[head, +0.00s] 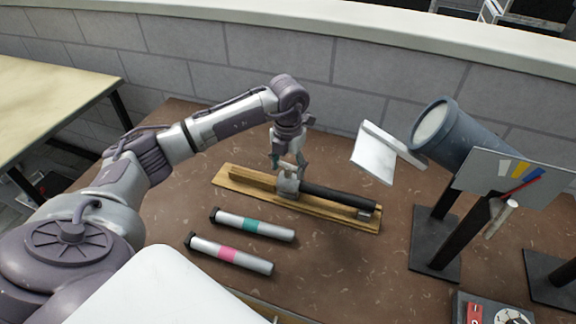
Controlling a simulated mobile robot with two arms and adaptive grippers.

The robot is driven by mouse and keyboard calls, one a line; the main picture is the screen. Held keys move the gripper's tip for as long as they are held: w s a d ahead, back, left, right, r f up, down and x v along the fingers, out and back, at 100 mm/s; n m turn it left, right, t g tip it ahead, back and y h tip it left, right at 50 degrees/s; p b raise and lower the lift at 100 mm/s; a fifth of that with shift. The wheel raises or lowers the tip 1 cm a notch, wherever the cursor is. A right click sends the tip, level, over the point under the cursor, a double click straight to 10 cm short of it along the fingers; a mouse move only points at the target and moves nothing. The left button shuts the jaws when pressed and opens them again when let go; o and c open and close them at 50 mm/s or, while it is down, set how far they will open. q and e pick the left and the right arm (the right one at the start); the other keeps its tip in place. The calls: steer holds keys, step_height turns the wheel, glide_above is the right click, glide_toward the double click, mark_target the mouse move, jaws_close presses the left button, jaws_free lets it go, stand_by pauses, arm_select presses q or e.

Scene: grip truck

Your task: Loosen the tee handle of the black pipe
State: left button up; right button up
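The black pipe (338,197) lies along a wooden board (222,180) on the brown table. A grey metal clamp (288,187) sits around the pipe's left part. My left gripper (287,166) points down just above this clamp, with its fingers at the clamp's top. The tee handle is too small and too covered by the fingers to make out clearly. I cannot tell whether the fingers touch it or are closed on it. My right gripper is not in view.
Two silver tubes, one with a teal band (250,225) and one with a pink band (227,254), lie in front of the board. A white tilted panel (373,160) and a blue-grey cylinder (465,135) stand to the right. A grey block wall (200,45) is behind.

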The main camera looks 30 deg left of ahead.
mark_target(288, 164)
arm_select(q)
steer(key=o, duration=0.4)
steer(key=shift+c, duration=0.2)
step_height(288, 164, up, 12)
stand_by(0.8)
